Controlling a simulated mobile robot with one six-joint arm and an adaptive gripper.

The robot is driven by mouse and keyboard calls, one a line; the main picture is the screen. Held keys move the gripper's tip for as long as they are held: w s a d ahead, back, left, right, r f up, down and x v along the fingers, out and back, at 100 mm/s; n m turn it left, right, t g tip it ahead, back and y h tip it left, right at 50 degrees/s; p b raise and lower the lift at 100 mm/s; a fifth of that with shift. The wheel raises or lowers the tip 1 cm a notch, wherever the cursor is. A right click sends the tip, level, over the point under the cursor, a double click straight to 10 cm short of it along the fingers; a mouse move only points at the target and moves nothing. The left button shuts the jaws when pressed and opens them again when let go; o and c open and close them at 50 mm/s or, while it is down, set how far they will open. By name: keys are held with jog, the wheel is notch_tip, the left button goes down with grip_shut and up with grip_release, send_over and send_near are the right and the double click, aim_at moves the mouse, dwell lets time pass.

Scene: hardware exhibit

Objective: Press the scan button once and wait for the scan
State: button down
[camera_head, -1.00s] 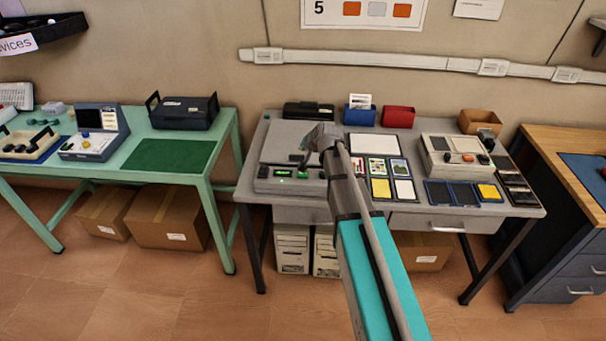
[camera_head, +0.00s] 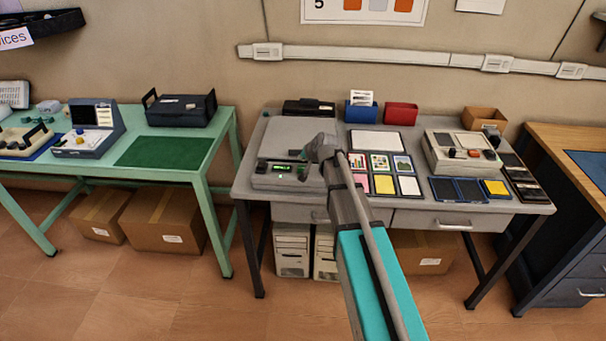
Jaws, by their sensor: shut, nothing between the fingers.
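The scanner (camera_head: 290,134), a flat grey box with a large lid, sits on the left part of the grey table. Its front panel (camera_head: 262,181) carries a small lit green display (camera_head: 281,167). The writing on it is too small to read. My gripper (camera_head: 304,170) is shut and empty, at the right end of the scanner's front panel, just right of the display. I cannot tell whether it touches the panel. The scan button cannot be made out; my gripper and wrist cover that part.
Picture cards (camera_head: 380,162), dark tablets (camera_head: 457,190) and a second grey device (camera_head: 463,150) lie to the right. Blue (camera_head: 360,115) and red (camera_head: 401,114) bins stand behind. A green table (camera_head: 210,151) stands left, a wooden-topped bench (camera_head: 570,140) right.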

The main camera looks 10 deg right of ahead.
aim_at(300, 166)
jog(key=shift+f+b, duration=0.65)
jog(key=shift+f, duration=0.25)
jog(key=shift+f, duration=0.15)
dwell(0.9)
jog(key=shift+f+b, duration=0.25)
jog(key=shift+b, duration=0.2)
jog(key=shift+f+b, duration=0.5)
dwell(0.9)
jog(key=shift+r, duration=0.1)
dwell(0.3)
jog(key=shift+r+p, duration=0.85)
jog(key=shift+p, duration=0.15)
notch_tip(300, 166, up, 5)
jog(key=p, duration=0.5)
